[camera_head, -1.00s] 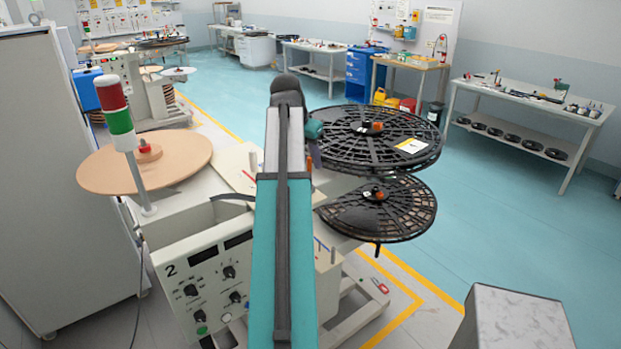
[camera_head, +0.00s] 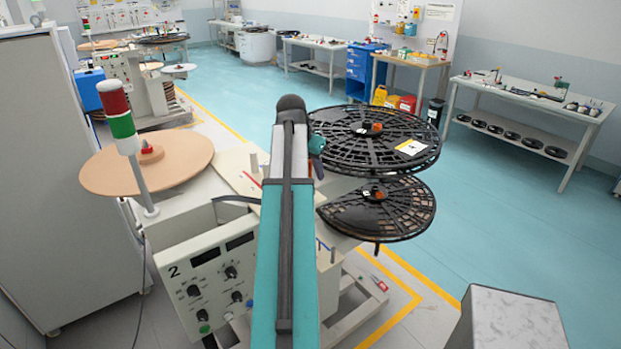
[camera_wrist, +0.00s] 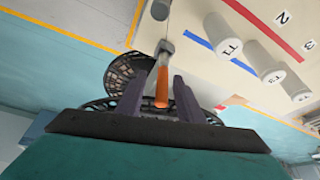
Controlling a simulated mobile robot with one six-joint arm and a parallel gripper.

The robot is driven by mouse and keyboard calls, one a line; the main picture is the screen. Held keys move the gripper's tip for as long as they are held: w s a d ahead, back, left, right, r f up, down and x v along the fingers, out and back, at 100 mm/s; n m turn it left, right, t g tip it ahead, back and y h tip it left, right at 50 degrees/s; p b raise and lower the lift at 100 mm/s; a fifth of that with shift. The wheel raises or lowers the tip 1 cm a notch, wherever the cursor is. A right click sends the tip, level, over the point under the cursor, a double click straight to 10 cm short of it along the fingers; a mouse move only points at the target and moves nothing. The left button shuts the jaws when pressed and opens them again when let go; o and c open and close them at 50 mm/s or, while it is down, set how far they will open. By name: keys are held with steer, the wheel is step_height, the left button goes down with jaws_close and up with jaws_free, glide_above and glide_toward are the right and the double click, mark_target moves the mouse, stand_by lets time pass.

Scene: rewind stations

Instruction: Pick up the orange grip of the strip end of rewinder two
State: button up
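The orange grip (camera_wrist: 161,88) shows in the wrist view, with a grey metal piece (camera_wrist: 165,48) at its upper end. My gripper (camera_wrist: 160,82) is open, with one dark finger on each side of the grip. Narrow gaps seem to show between the grip and both fingers; I cannot tell its exact depth between them. Rewinder two (camera_head: 185,262), a pale machine marked "2", stands in front of me in the head view.
A brown disc (camera_head: 110,172) and a red-green signal lamp (camera_head: 122,130) stand left of my arm. Two black slotted reels, an upper one (camera_head: 350,152) and a lower one (camera_head: 400,215), lie to its right. Grey rollers (camera_wrist: 222,35) stand near the gripper in the wrist view.

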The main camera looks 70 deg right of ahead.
steer(key=shift+d+f, duration=0.15)
steer(key=shift+f, duration=0.2)
steer(key=shift+c, duration=0.6)
jaws_close()
